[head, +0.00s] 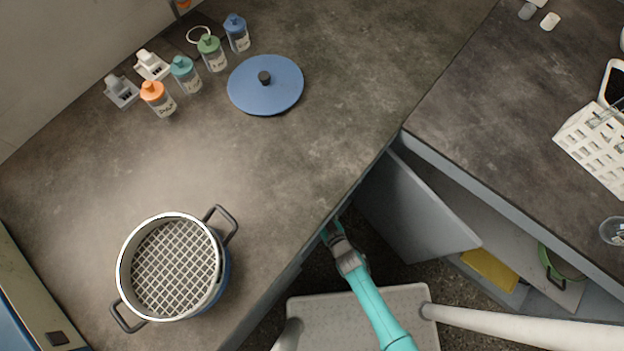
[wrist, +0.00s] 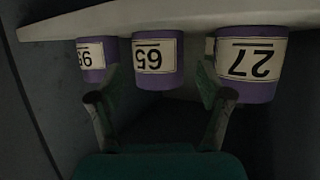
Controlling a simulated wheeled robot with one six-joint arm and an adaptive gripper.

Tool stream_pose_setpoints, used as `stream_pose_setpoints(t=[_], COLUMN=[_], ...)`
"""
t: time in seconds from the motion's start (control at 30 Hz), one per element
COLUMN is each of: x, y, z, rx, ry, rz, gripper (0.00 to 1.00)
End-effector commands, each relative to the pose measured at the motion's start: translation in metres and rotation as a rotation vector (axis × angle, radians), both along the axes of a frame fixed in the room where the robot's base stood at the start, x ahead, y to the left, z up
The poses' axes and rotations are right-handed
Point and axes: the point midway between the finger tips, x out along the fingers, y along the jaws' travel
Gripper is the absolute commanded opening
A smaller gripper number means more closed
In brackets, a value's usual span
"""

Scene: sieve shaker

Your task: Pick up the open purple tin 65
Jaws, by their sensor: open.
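The purple tin 65 (wrist: 154,80) shows in the wrist view, where the picture is upside down. It has a white label with a black number and stands on a pale shelf (wrist: 180,20). My gripper (wrist: 158,80) is open, with one finger to each side of this tin in the picture. The fingers do not hold it, and I cannot tell how far ahead it stands. Its mouth is not clearly seen. In the head view my gripper (head: 332,232) is at the counter's front edge, partly hidden, and the tins are out of sight.
Purple tin 27 (wrist: 250,80) is at the right and another purple tin (wrist: 97,75) at the left, both near the fingers. An open cabinet door (head: 415,215) stands right of my arm. A sieve pot (head: 222,285) and blue lid (head: 285,85) are on the counter (head: 330,130).

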Motion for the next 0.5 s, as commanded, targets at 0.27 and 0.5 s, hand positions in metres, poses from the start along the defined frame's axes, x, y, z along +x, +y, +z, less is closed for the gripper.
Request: stream_pose_setpoints(t=[0.27,0.5], x=[0.015,0.042], y=[0.005,0.012], z=[-0.006,-0.016], rx=[0.001,0.001], ry=[-0.001,0.0], rz=[-0.001,-0.001], gripper=[0.78,0.78])
